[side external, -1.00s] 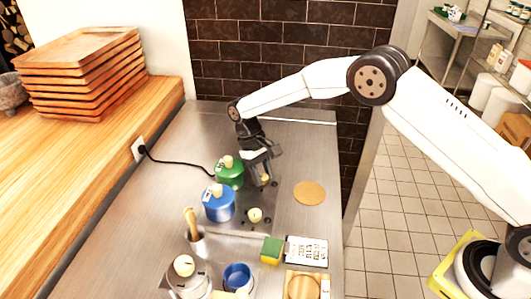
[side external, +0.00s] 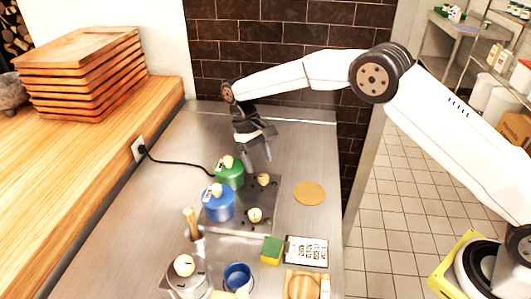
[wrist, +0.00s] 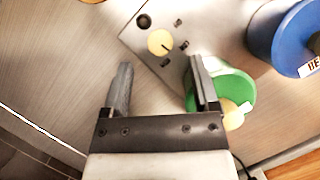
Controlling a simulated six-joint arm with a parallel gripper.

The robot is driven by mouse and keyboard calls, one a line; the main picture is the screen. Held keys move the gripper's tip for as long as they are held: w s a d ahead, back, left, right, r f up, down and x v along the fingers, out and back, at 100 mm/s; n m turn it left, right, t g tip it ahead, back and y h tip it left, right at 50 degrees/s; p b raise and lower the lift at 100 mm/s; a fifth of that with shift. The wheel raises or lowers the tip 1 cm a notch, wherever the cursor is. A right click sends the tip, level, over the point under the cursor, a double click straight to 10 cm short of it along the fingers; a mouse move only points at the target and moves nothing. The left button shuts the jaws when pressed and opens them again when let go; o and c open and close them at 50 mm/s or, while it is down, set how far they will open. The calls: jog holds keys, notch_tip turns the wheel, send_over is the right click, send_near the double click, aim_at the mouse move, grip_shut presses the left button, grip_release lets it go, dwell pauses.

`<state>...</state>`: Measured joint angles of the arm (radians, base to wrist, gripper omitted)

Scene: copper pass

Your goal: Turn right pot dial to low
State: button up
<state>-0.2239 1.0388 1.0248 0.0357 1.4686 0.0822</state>
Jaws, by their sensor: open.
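A green pot (side external: 230,172) and a blue pot (side external: 218,203) stand side by side on a grey burner plate (side external: 243,228). Two cream dials sit on the plate's right side: one (side external: 263,180) beside the green pot and one (side external: 254,215) beside the blue pot. My gripper (side external: 257,155) is open and empty, above and behind the dial by the green pot. In the wrist view my gripper (wrist: 158,75) has its fingers wide apart. A dial with a dark pointer line (wrist: 161,42) lies ahead of them, and the green pot (wrist: 236,88) is partly behind the right finger.
A round cork mat (side external: 309,193) lies right of the plate. A green-and-yellow sponge (side external: 272,250), a label card (side external: 306,251) and a blue cup (side external: 238,277) are in front. A black cord (side external: 180,163) runs to the wall outlet. The steel counter behind is clear.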

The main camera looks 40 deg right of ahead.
aim_at(264, 176)
jog(key=shift+v, duration=1.75)
jog(key=shift+s, duration=0.1)
jog(key=shift+s+d+r+t+y, duration=0.1)
jog(key=shift+s+t+y, duration=0.05)
jog(key=shift+s+t, duration=0.8)
jog(key=shift+s+d+t+y, duration=0.15)
jog(key=shift+s+t, duration=0.5)
jog(key=shift+t, duration=0.6)
jog(key=shift+f, duration=3.9)
grip_shut()
